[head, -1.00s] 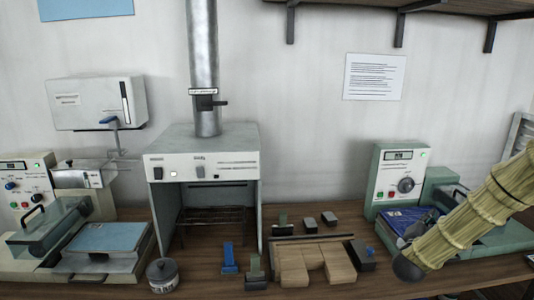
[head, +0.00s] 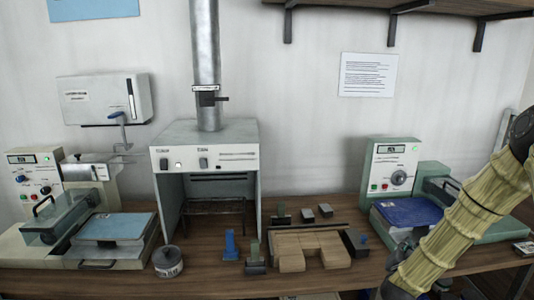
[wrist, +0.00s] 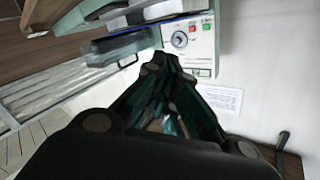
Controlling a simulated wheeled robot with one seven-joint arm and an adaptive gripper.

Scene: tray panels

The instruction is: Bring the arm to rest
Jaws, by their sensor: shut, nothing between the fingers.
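My arm, in a ribbed yellowish sleeve, slants down the right side of the head view, in front of the green-grey machine (head: 392,160) and its blue panel (head: 408,212). My gripper cannot be made out clearly in the head view, where the dark lower end of the arm is near the bottom edge. In the wrist view my gripper (wrist: 160,70) shows with its dark fingers drawn together and nothing between them. The machine's control face, with a round knob, also shows in the wrist view (wrist: 188,40), beyond the fingers.
Wooden blocks (head: 310,250) and small dark and blue pieces lie mid-bench. A grey hood (head: 205,133) with a metal pipe stands behind. A round tin (head: 168,262) and another machine (head: 32,158) with a blue-topped plate (head: 115,228) are left. A shelf (head: 440,6) hangs above.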

